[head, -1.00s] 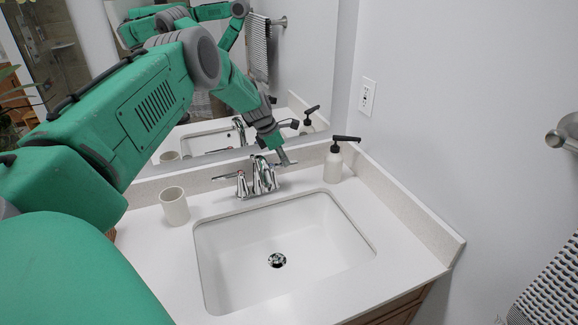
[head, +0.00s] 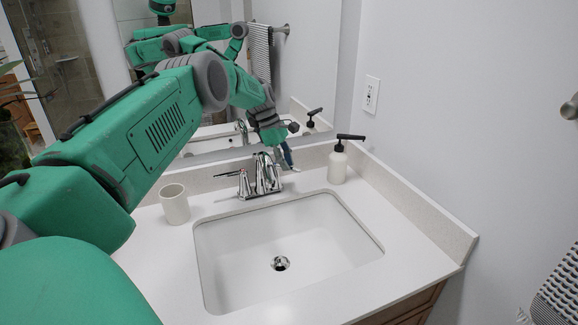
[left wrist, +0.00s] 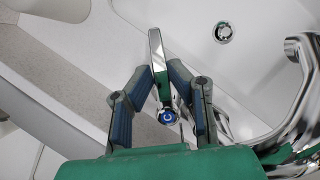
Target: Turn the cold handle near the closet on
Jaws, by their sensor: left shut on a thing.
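The chrome cold handle (left wrist: 155,50) shows in the left wrist view, with a blue "C" cap at its base. My left gripper (left wrist: 162,76) has one finger on each side of this lever and is shut on it. The lever's free end sticks out past the fingertips, on the basin side. In the head view my left gripper (head: 286,158) points down at the right side of the faucet (head: 265,173) and mostly hides the cold handle. The faucet's other handle (head: 240,183) is on the left of the spout. No water stream is visible. My right gripper is not in view.
A white soap bottle (head: 338,165) with a black pump stands just right of the gripper. A cup (head: 175,204) stands left of the sink (head: 283,235). The mirror (head: 300,60) and the backsplash are close behind the faucet. The basin is empty.

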